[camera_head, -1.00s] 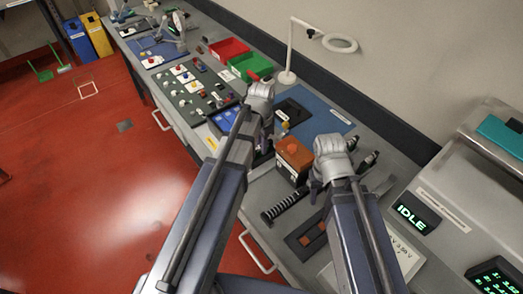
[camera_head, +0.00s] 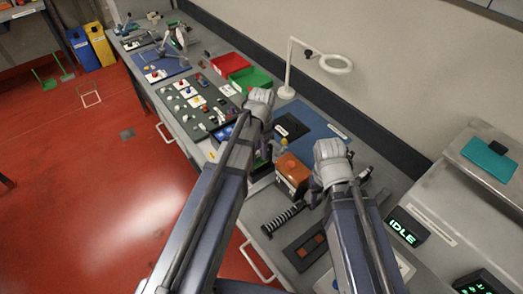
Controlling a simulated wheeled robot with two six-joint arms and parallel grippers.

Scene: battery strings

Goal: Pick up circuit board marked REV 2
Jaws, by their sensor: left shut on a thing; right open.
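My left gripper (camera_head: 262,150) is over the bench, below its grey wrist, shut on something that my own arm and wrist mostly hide. I cannot tell what it holds. My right gripper (camera_head: 318,188) is open, just right of an orange-topped box (camera_head: 292,171). Its fingers are mostly hidden by its wrist. I can read no REV 2 mark in this view, so I cannot tell which thing is that circuit board. Some blue (camera_head: 224,131) shows in a dark tray left of my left wrist.
A red bin (camera_head: 229,64) and green bin (camera_head: 250,78) stand behind, beside a ring lamp (camera_head: 336,63). A blue mat (camera_head: 308,118) lies behind my grippers. A dark coiled part (camera_head: 283,218) and a dark tray (camera_head: 289,249) lie in front. An IDLE display (camera_head: 408,226) is at right.

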